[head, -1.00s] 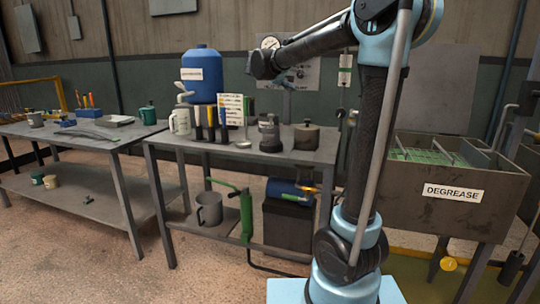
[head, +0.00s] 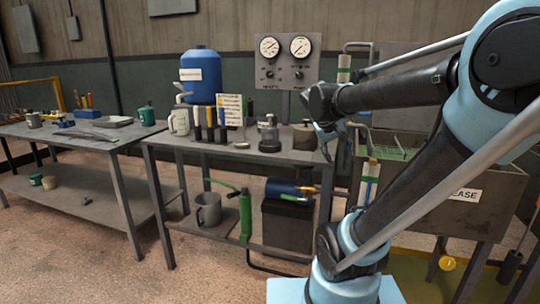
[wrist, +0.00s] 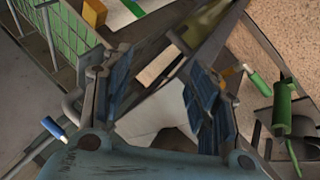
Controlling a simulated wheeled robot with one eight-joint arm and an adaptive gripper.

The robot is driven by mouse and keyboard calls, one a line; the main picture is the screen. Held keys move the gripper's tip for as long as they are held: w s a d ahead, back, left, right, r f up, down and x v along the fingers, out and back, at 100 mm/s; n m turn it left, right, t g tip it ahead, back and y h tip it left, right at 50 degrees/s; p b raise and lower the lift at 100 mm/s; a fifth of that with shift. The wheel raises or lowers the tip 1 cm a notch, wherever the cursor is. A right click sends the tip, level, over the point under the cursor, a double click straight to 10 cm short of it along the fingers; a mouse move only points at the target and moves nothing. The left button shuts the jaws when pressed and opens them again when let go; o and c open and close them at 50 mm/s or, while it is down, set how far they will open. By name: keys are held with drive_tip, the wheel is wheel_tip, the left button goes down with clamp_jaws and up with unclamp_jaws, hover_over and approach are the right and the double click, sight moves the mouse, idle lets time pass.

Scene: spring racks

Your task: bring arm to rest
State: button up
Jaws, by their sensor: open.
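My gripper (wrist: 160,95) is open in the wrist view, its two blue-padded fingers apart with nothing held between them. In the head view my gripper (head: 328,143) hangs at the end of my arm, in front of the right end of the middle bench. My arm leans to the right from its light blue base, and its forearm reaches back left. The fingertips are small and partly unclear in the head view.
The middle bench (head: 262,157) holds a blue container (head: 200,72), a white mug (head: 179,122) and a dark pot (head: 305,136). The degrease tank (head: 500,205) stands right, partly behind my arm. A gauge panel (head: 285,75) is behind. The floor at front left is clear.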

drive_tip(key=s+a+f+g+y, duration=0.1)
drive_tip(key=s+a+f+y, duration=0.1)
drive_tip(key=s+f, duration=0.6)
drive_tip(key=s+a+f+m+g+y, duration=0.1)
drive_tip(key=s+a+f+y, duration=0.2)
drive_tip(key=s+f, duration=0.5)
drive_tip(key=shift+s+f, duration=0.35)
drive_tip(key=shift+s, duration=0.35)
drive_tip(key=shift+w+f, duration=0.2)
drive_tip(key=shift+w, duration=0.25)
drive_tip(key=shift+c, duration=0.3)
drive_tip(key=c, duration=0.4)
drive_tip(key=shift+a, duration=0.2)
drive_tip(key=shift+c, duration=0.2)
